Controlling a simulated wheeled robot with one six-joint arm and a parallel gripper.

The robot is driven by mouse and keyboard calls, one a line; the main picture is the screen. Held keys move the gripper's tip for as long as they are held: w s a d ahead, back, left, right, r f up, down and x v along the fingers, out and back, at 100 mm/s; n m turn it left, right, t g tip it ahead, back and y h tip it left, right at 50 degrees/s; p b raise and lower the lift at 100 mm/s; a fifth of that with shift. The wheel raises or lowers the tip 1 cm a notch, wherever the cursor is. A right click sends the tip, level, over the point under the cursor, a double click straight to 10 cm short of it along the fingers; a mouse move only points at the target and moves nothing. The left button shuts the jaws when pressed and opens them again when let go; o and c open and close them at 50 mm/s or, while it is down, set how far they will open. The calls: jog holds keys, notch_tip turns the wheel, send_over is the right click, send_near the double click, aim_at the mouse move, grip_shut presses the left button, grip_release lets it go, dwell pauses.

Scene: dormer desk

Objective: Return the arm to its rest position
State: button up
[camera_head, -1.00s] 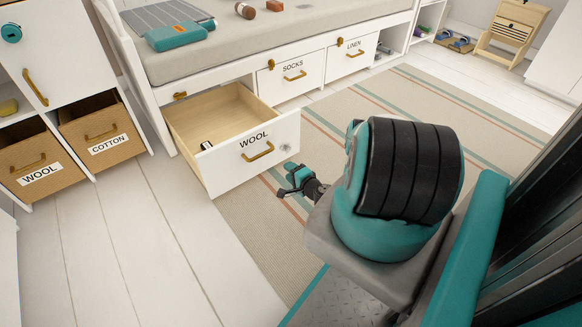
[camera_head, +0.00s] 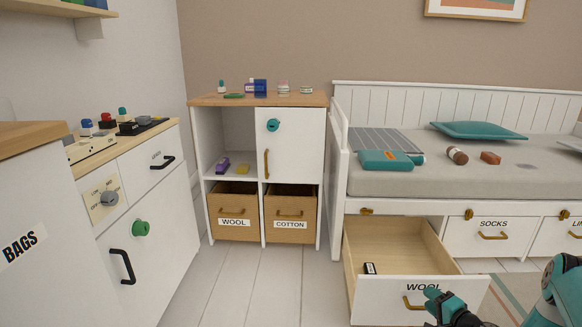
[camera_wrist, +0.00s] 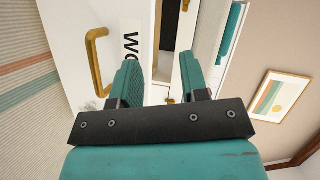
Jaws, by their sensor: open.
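My gripper (camera_head: 440,302) shows at the bottom right of the head view, in front of the right part of the open WOOL drawer's front (camera_head: 388,300). In the wrist view my gripper (camera_wrist: 166,84) has its two teal fingers apart with nothing between them. The drawer's brass handle (camera_wrist: 95,60) and part of its label lie left of the fingers there, apart from them. A small dark item with a white label (camera_head: 370,268) lies inside the drawer. Only part of my arm shows at the lower right of the head view.
The bed (camera_head: 350,222) stands behind the drawer, with a teal pillow (camera_head: 478,131) and small items on it. A white cabinet (camera_head: 291,143) with WOOL and COTTON boxes stands left of it. A BAGS unit (camera_head: 40,220) is at far left. The floor (camera_head: 262,290) between is clear.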

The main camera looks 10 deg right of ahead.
jog(key=w+a+r+n+g+y, duration=0.2)
jog(key=w+a+r+n+y, duration=0.3)
jog(key=a+r, duration=0.4)
jog(key=s+a+r+n+g+y, duration=0.3)
jog(key=a+r+n+g, duration=0.55)
jog(key=a+r, duration=1.15)
jog(key=s+a+r+n+g+h, duration=0.1)
jog(key=s+a+r+n+h, duration=0.2)
jog(key=s, duration=0.4)
jog(key=s+a+r+n+g, duration=0.2)
jog(key=s+a+r, duration=0.25)
jog(key=s, duration=0.25)
jog(key=s+r+n+g+h, duration=0.2)
jog(key=s+r+n+h, duration=0.15)
jog(key=s, duration=1.45)
notch_tip(320, 180, up, 36)
jog(key=p, duration=3.5)
jog(key=shift+w+r+m+p, duration=0.15)
jog(key=shift+w+m+p, duration=0.15)
jog(key=shift+w+m, duration=0.1)
jog(key=shift+d+t, duration=0.15)
jog(key=shift+t, duration=0.1)
